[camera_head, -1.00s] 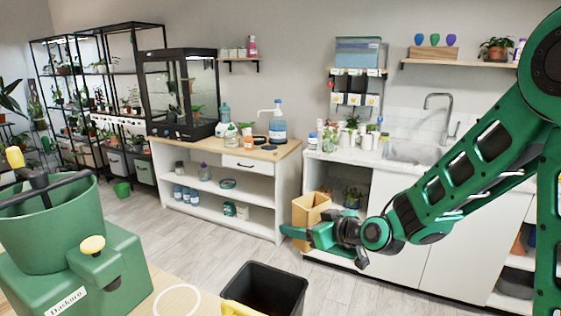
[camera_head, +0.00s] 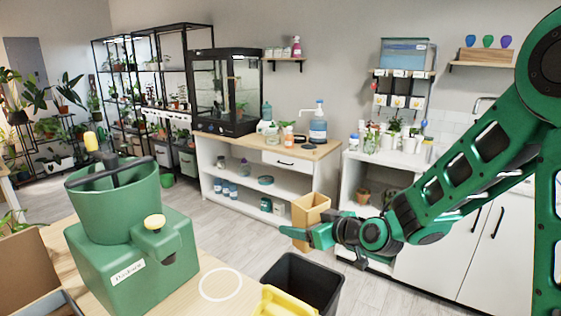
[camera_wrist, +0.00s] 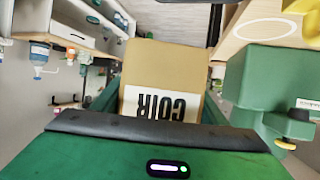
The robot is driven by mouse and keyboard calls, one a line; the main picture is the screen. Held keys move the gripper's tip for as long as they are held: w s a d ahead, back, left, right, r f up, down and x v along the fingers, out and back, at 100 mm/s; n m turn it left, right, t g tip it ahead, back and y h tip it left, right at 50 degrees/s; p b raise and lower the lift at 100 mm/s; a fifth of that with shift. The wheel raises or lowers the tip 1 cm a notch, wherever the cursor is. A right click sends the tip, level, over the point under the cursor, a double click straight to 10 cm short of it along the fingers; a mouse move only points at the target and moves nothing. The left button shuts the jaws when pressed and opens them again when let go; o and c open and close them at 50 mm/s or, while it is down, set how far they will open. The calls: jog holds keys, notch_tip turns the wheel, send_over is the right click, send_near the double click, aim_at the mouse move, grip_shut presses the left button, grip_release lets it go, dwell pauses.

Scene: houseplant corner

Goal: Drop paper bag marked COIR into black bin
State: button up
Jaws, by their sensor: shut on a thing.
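The brown paper bag marked COIR (camera_head: 309,211) is held upright in my gripper (camera_head: 308,234), which is shut on it. In the wrist view the bag (camera_wrist: 172,68) fills the middle, with its COIR label upside down. My gripper also shows there as green and black parts (camera_wrist: 150,145). The black bin (camera_head: 302,280) stands on the floor below, open at the top. The bag is above the bin's far side in the head view, and apart from it. The bin's inside looks dark and its bottom cannot be made out.
A yellow container (camera_head: 283,303) sits in front of the bin. A green machine with a hopper (camera_head: 130,255) stands on the wooden table (camera_head: 219,304) at left. A cardboard box (camera_head: 38,265) is at far left. A white shelf unit (camera_head: 262,183) and sink counter stand behind.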

jog(key=shift+f, duration=2.95)
jog(key=o, duration=1.2)
jog(key=shift+c, duration=0.2)
jog(key=shift+s, duration=0.15)
